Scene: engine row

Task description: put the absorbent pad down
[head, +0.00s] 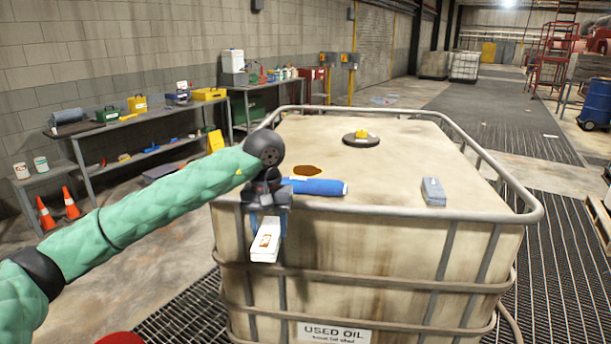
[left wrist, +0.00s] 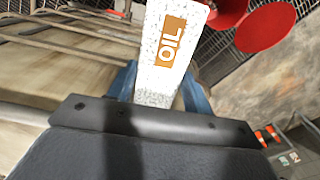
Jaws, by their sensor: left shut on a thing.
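The absorbent pad (head: 265,243) is a white slab with a brown patch. In the left wrist view the pad (left wrist: 160,75) shows the word OIL. My left gripper (head: 267,212) is shut on one end of it, and the pad hangs down in front of the near left corner of the used oil tank (head: 400,245). In the left wrist view blue fingers (left wrist: 193,95) flank the pad's near end. My right gripper is not in view.
On the tank top are a blue roll (head: 318,187), a dark brown oil patch (head: 306,170), a grey-blue block (head: 433,191) and a black lid (head: 352,140) with a yellow piece. A metal rail (head: 400,214) rims the top. The top's middle is clear.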

